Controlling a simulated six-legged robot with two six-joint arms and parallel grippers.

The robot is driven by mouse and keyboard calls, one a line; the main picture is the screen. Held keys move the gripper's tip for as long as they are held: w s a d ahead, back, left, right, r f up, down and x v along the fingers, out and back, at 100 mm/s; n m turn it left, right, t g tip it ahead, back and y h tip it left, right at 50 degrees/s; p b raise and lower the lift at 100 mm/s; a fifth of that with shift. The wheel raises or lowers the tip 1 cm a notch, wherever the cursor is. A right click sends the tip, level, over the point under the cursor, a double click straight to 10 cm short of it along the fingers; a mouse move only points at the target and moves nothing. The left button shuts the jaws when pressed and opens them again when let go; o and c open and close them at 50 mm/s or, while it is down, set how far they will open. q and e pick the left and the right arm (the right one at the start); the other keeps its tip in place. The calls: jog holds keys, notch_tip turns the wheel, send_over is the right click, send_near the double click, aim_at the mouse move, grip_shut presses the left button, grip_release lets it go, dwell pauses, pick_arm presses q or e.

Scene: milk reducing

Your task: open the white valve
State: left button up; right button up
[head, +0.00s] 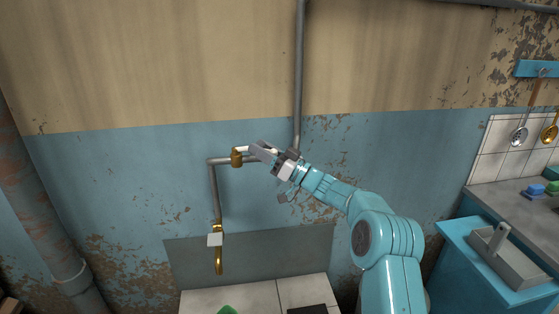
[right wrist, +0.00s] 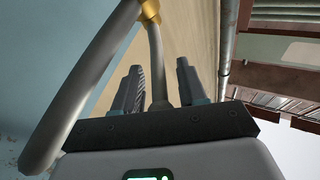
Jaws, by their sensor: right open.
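The white valve handle (head: 243,149) sits on a brass fitting (head: 237,159) on the horizontal stretch of a grey wall pipe. My right gripper (head: 261,151) reaches in from the right at the handle's right end, partly hiding it and the pipe behind. In the right wrist view, the jaws (right wrist: 159,88) stand apart, with a pale bar (right wrist: 156,60) between them that seems to be the handle. The bar runs up to the brass fitting (right wrist: 150,11). Whether a finger touches it cannot be told. My left gripper is not in view.
The thick grey pipe (right wrist: 85,80) passes close left of the jaws in the right wrist view. A brass tap (head: 219,262) with a white block (head: 215,239) hangs below on the pipe. A tiled counter (head: 235,300) lies underneath. Utensils (head: 519,135) hang far right.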

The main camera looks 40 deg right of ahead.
jog(key=b+v, duration=0.2)
jog(key=v, duration=1.3)
jog(key=shift+s+f+b, duration=0.15)
jog(key=shift+b, duration=0.2)
